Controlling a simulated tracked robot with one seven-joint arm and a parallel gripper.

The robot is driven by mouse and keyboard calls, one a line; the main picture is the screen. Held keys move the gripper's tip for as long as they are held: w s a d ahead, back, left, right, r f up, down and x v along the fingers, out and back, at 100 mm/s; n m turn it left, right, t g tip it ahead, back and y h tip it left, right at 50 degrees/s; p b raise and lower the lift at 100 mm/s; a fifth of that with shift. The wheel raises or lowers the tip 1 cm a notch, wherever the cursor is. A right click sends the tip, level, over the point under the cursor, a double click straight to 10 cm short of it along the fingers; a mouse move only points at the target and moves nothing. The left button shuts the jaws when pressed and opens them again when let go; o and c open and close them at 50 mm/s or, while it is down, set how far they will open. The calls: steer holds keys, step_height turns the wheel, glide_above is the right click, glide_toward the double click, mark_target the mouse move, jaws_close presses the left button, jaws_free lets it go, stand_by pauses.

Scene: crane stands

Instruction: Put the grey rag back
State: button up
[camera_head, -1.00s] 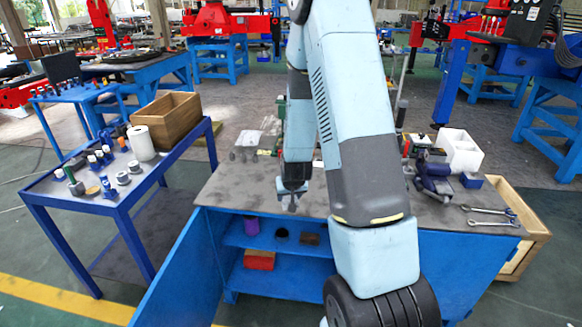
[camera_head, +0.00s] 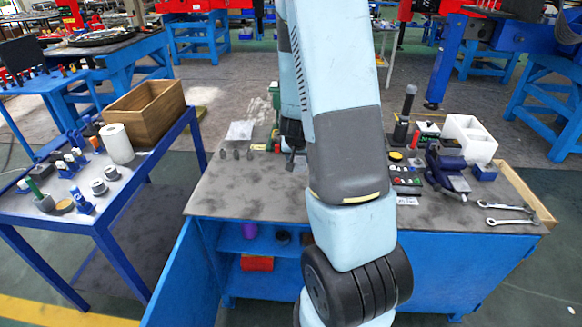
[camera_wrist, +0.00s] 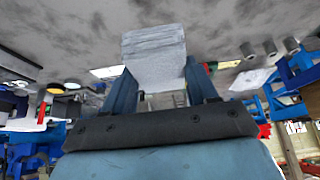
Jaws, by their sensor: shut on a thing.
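In the wrist view a light grey, folded cloth, the grey rag (camera_wrist: 155,55), sits between the two blue fingers of my gripper (camera_wrist: 163,88). The fingers are shut on it and it sticks out past their tips. In the head view my gripper (camera_head: 294,160) is over the back middle of the grey workbench top (camera_head: 240,190), partly hidden by my own arm. The rag cannot be made out there. I cannot tell whether the rag touches the bench.
A whitish sheet (camera_head: 241,130) and several small grey pieces lie left of my gripper. A white bin (camera_head: 468,138), a blue vise (camera_head: 446,170) and wrenches (camera_head: 508,214) are at right. A blue side table (camera_head: 100,215) with a wooden box (camera_head: 145,112) stands left. The front-left bench top is clear.

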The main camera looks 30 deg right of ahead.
steer(key=w, duration=0.1)
steer(key=w+d+f, duration=0.1)
steer(key=w, duration=0.1)
steer(key=w+f, duration=0.1)
steer(key=w, duration=0.1)
steer(key=shift+d+f, duration=0.25)
steer(key=x, duration=0.3)
steer(key=w+x, duration=0.1)
steer(key=x, duration=0.1)
steer(key=shift+a, duration=0.25)
steer(key=shift+w+d+f, duration=0.1)
steer(key=shift+w+f, duration=0.45)
steer(key=shift+f, duration=1.65)
steer(key=o, duration=1)
